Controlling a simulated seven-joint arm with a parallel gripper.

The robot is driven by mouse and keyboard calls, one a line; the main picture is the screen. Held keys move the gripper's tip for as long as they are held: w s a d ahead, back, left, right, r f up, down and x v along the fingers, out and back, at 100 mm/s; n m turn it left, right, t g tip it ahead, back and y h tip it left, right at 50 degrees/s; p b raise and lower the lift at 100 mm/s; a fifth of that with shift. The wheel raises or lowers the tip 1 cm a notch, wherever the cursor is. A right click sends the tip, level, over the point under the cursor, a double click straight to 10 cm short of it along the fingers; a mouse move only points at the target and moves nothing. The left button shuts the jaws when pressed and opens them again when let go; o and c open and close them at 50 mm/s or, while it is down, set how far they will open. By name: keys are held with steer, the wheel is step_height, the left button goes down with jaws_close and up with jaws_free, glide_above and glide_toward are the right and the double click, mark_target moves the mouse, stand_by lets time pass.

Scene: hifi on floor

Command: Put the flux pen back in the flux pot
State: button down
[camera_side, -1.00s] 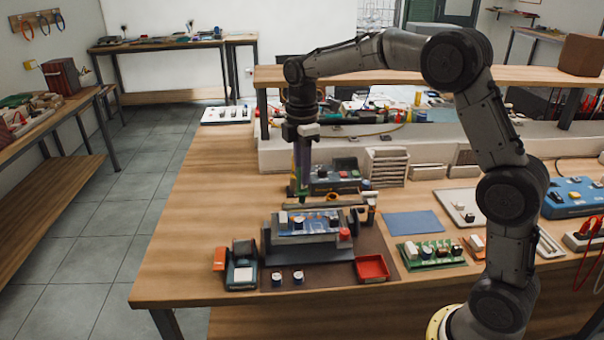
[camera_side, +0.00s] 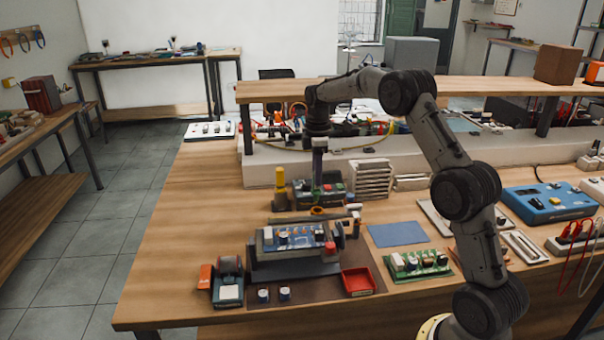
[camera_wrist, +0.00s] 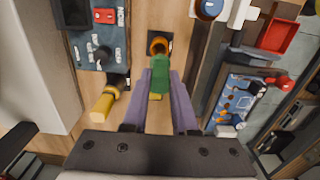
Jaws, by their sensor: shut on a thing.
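My gripper (camera_wrist: 160,88) has purple fingers and is shut on the green flux pen (camera_wrist: 160,76), which sticks out past the fingertips. In the side view my gripper (camera_side: 317,183) points down over the bench, with the pen a small green piece at its tip. The flux pot (camera_wrist: 158,45) shows in the wrist view as an orange ring on a dark square base, just beyond the pen's end. In the side view the pot (camera_side: 317,211) is a small orange ring below the gripper. The pen appears outside the pot, above or beside it; the exact gap is unclear.
A yellow-handled tool (camera_wrist: 102,108) stands close left of the gripper, beside a grey control unit (camera_wrist: 100,45). A vise holding a blue circuit board (camera_side: 295,240) is in front of the pot. A red tray (camera_side: 358,282) and a blue mat (camera_side: 397,234) lie to the right.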

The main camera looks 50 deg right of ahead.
mark_target(318, 189)
steer(key=shift+s+d+f, duration=0.1)
steer(key=shift+d+f, duration=0.15)
steer(key=shift+f, duration=2.6)
steer(key=shift+c, duration=0.3)
jaws_free()
steer(key=shift+r, duration=0.1)
steer(key=shift+r, duration=3.45)
